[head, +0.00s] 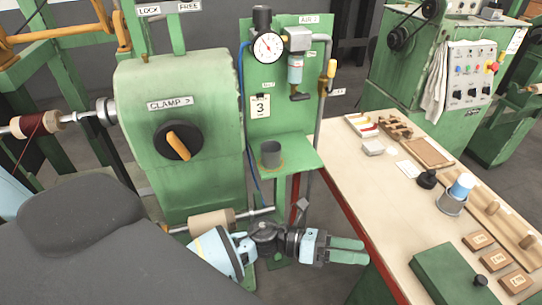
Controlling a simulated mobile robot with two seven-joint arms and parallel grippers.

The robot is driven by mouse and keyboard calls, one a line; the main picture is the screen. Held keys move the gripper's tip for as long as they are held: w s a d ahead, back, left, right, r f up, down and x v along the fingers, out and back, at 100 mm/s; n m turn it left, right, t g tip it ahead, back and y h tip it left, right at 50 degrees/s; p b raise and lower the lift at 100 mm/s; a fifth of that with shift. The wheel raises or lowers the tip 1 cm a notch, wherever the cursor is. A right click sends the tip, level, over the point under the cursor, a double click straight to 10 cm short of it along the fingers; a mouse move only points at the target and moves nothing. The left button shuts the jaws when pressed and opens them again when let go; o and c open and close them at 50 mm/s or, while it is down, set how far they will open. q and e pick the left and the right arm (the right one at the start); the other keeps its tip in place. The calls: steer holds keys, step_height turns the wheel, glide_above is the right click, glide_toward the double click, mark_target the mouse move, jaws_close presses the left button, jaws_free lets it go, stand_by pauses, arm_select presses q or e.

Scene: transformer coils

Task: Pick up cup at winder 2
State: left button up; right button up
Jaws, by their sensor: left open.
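A dark grey cup (271,154) stands upright on a small green shelf (296,158) below the gauge panel. The panel bears a white card marked 3. My left gripper (349,250) is lower and to the right of the cup in the picture, below the shelf and near the table's left edge. Its two green-padded fingers point right, with a narrow gap and nothing visible between them. The cup is apart from the gripper. My right gripper is not in view.
A green winding machine (195,100) with a clamp knob stands left of the shelf. A pipe and valve (328,78) run at the panel's right. The cream table (385,205) at right holds a metal can (450,203) with a blue-and-white item, wooden blocks and trays.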

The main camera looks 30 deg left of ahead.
arm_select(q)
steer(key=w+m+g+y, duration=0.1)
steer(key=m+g, duration=0.2)
steer(key=m, duration=0.3)
steer(key=m+g+y, duration=0.2)
steer(key=m+y, duration=1.3)
steer(key=y, duration=0.3)
glide_toward(271, 151)
steer(key=s+d+f, duration=0.1)
steer(key=s, duration=0.1)
steer(key=shift+w+d+f, duration=0.1)
steer(key=shift+w+f, duration=0.05)
steer(key=shift+f, duration=1.15)
steer(key=shift+w+a+f+p, duration=0.1)
steer(key=shift+w+f, duration=0.05)
steer(key=shift+f, duration=0.6)
steer(key=shift+w+a+f+p, duration=0.15)
steer(key=shift+f, duration=0.55)
steer(key=shift+w+a+f+p, duration=0.1)
steer(key=shift+f, duration=1)
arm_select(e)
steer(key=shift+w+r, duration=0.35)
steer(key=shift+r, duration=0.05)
